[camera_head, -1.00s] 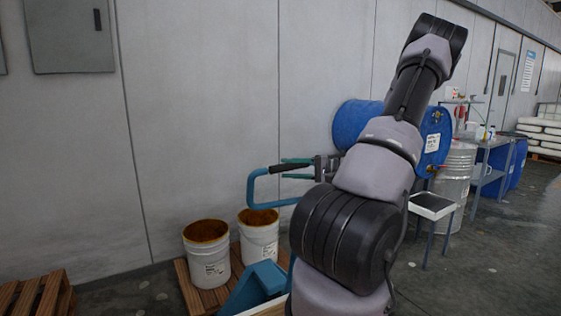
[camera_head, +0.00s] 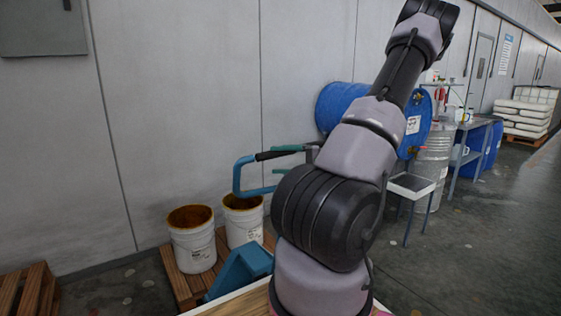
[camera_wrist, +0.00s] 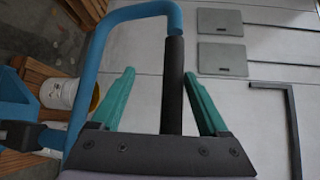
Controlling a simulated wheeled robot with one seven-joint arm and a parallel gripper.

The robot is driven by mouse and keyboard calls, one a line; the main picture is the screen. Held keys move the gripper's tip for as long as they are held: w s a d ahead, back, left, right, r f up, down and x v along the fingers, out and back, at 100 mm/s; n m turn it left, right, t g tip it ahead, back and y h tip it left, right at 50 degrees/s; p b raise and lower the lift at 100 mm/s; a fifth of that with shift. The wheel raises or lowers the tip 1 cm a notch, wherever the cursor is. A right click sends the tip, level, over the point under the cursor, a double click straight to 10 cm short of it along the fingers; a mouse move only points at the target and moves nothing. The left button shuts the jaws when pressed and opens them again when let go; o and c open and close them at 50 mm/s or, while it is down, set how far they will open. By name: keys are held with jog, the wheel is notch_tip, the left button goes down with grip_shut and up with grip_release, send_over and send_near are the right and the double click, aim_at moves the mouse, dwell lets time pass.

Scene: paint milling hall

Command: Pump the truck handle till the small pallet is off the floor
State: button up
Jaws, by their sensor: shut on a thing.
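The truck handle is a blue loop (camera_head: 238,178) with a black grip (camera_head: 270,155); it also shows in the wrist view (camera_wrist: 174,85). My gripper (camera_head: 274,160) has teal fingers, one on each side of the black grip, and it is shut on the handle. In the wrist view the grip runs between the fingers of my gripper (camera_wrist: 160,74). The blue truck body (camera_head: 242,268) stands below the handle, partly hidden by my arm. A small wooden pallet (camera_head: 176,276) beside it bears two white buckets (camera_head: 194,248). I cannot tell any gap under the pallet.
A grey wall (camera_head: 180,110) runs close behind the buckets. Another wooden pallet (camera_head: 30,290) lies at the lower left. A blue drum (camera_head: 335,105), a steel drum (camera_head: 430,165) and a small stand (camera_head: 411,186) are at the right. Open floor (camera_head: 480,240) lies at the right.

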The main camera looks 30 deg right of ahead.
jog(key=shift+d, duration=0.1)
jog(key=v, duration=1)
jog(key=shift+s+d, duration=0.25)
jog(key=shift+s, duration=0.05)
jog(key=shift+r, duration=0.1)
